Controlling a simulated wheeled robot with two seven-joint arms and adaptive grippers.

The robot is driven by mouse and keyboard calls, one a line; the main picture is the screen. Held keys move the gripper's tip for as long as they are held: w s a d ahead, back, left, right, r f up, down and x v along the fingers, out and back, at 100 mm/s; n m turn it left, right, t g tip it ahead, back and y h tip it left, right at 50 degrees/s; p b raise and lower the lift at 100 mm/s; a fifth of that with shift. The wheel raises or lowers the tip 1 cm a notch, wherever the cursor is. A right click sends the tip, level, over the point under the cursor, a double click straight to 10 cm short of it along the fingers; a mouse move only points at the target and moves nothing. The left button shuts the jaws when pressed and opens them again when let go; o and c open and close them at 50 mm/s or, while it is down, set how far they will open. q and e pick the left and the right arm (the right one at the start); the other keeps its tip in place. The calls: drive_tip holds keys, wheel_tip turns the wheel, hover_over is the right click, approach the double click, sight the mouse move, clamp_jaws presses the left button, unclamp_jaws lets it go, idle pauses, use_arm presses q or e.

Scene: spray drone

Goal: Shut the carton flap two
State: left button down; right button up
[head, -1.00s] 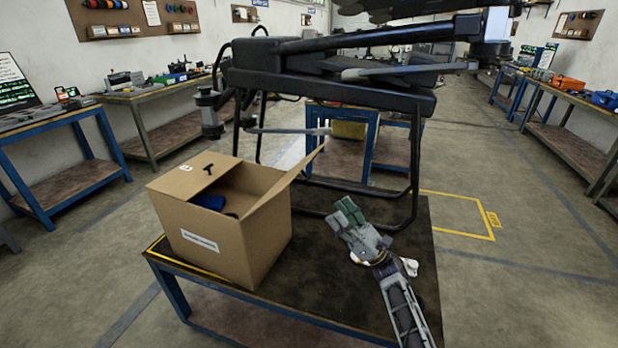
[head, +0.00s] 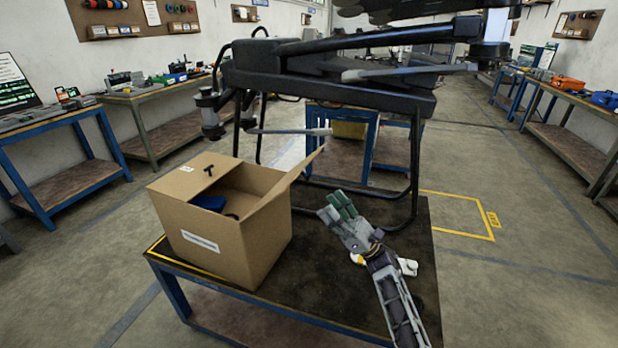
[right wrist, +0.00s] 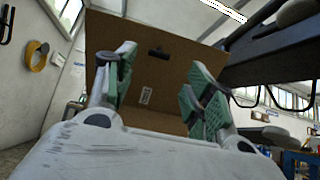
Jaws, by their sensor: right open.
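An open cardboard carton (head: 215,240) stands on the left part of the dark-topped table (head: 340,290). Its left flap (head: 185,178) lies roughly level over part of the opening. Its right flap (head: 290,182) stands up, tilted outward to the right. A blue item (head: 208,203) shows inside. My right gripper (head: 337,206) is open and empty, to the right of the carton and apart from it. In the right wrist view the raised flap (right wrist: 150,75) shows beyond the open fingers (right wrist: 155,95), with a dark tab near its upper edge. My left gripper is not in view.
A large black drone (head: 330,80) stands on legs behind and over the table, close above the flap and my right arm. A small white object (head: 406,266) lies near my right wrist. The table's front middle is clear.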

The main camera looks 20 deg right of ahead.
sight(309, 177)
drive_tip(key=p+x, duration=0.1)
drive_tip(key=x, duration=0.9)
drive_tip(key=shift+w+a+r+p, duration=0.1)
drive_tip(key=shift+p, duration=0.3)
drive_tip(key=c, duration=0.8)
clamp_jaws()
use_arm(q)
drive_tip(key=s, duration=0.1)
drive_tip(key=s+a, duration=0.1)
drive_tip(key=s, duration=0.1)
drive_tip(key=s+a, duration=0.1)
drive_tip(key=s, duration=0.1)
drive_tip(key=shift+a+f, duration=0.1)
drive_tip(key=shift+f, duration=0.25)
